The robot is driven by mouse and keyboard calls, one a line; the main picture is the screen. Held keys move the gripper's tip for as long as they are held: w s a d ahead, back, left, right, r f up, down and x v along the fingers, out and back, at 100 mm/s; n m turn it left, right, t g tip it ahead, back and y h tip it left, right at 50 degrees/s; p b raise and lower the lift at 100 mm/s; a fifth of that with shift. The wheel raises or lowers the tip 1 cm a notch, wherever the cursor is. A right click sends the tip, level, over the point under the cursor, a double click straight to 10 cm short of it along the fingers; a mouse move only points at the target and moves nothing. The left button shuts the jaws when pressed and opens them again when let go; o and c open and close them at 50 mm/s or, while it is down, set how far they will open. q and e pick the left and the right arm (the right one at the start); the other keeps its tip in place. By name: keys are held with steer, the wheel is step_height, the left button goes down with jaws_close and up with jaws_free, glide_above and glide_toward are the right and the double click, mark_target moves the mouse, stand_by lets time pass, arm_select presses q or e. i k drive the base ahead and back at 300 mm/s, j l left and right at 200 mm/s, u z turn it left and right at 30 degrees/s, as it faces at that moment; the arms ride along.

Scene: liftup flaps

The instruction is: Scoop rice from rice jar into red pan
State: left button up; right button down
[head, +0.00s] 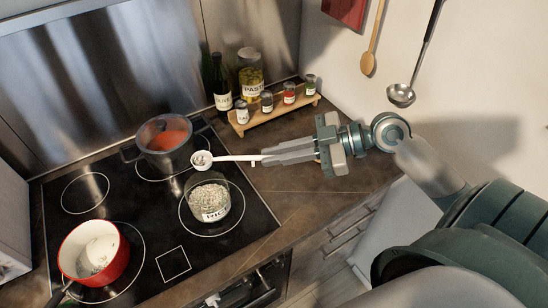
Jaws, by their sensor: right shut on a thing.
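The rice jar (209,203) is a clear open container with a "RICE" label, filled with pale grains, on the front right burner ring. The red pan (110,264) stands at the front left of the cooktop; its inside is whitish with a grainy patch. My right gripper (265,160) comes in from the right, shut on the handle of a white scoop (233,158). The scoop's bowl is just above and behind the jar, near the dark pot; I cannot tell for sure whether it holds rice. My left gripper is not in view.
A dark lidded pot (166,152) with orange-red contents stands on the back burner. A wooden rack (275,113) with small spice jars, a bottle (221,85) and a pasta jar (250,75) stand behind. The counter (320,190) beneath my right arm is clear.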

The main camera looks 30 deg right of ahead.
mark_target(213, 215)
steer(key=k+j, duration=0.1)
steer(key=j, duration=1.05)
steer(key=k+j, duration=0.15)
steer(key=j, duration=0.4)
steer(key=i+z, duration=0.05)
